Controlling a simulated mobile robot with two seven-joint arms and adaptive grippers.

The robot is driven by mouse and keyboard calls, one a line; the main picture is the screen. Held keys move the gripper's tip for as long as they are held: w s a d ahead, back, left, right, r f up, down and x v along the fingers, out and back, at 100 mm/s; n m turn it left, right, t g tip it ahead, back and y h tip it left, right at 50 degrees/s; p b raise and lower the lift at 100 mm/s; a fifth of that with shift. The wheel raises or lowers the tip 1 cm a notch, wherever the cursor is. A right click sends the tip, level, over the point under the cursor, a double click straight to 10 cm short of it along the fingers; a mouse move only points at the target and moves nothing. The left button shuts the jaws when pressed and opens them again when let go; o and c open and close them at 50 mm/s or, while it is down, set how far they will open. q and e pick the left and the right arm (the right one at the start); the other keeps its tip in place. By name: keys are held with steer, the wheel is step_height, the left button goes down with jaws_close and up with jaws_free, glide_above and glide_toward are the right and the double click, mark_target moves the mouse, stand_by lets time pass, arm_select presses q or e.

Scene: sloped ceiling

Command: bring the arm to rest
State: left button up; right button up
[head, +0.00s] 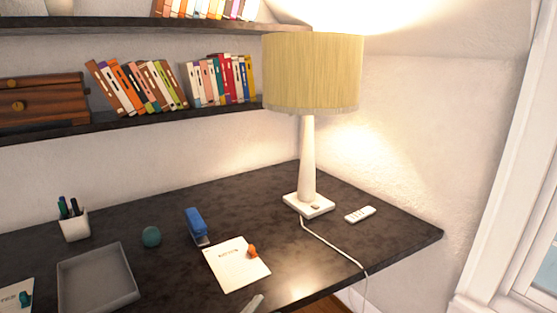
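Neither of my grippers can be made out in the head view. A small pale grey tip (252,304) shows at the bottom edge, by the front of the dark desk (330,248). Most of it is cut off, and I cannot tell whether it is part of my arm or a loose object.
The desk holds a lamp (308,165) with a cord, a white remote (360,214), a blue stapler (196,224), a green ball (151,237), a pen cup (75,227), a grey tray (97,279), and paper (232,268) with a small orange object (252,252). Shelves hang above.

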arm_select(q)
steer(key=s+a+f+n+g+y, duration=0.2)
steer(key=s+a+f, duration=0.3)
steer(key=f, duration=0.5)
steer(key=s+a+f+n+g+y, duration=0.2)
steer(key=s+a+f+n+y, duration=0.2)
steer(key=f, duration=0.5)
steer(key=s+a+f+n+g+y, duration=0.2)
steer(key=s+a+f, duration=0.4)
steer(key=f, duration=0.4)
steer(key=a+n+y, duration=0.1)
steer(key=n, duration=0.1)
steer(key=shift+s+a+f+n+g, duration=0.35)
steer(key=shift+a+n+g, duration=0.05)
steer(key=shift+o, duration=0.2)
steer(key=shift+w+r, duration=0.1)
